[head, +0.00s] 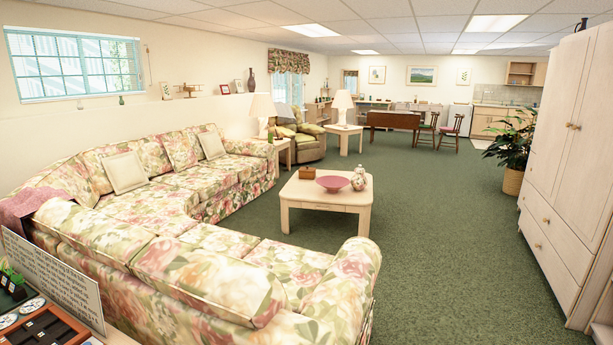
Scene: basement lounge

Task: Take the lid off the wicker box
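A small brown box (363,178) stands upright on the pale wooden coffee table (300,194) in the middle of the room. It may be the wicker box, but it is too small in the head view to tell its weave or make out a lid. My gripper is not in view.
A floral sectional sofa (210,272) wraps the left and near sides of the coffee table. Green carpet (440,235) is open on the right, up to a tall pale cabinet (568,160). A potted plant (513,150) stands beyond. A side table with a sign (60,278) is at near left.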

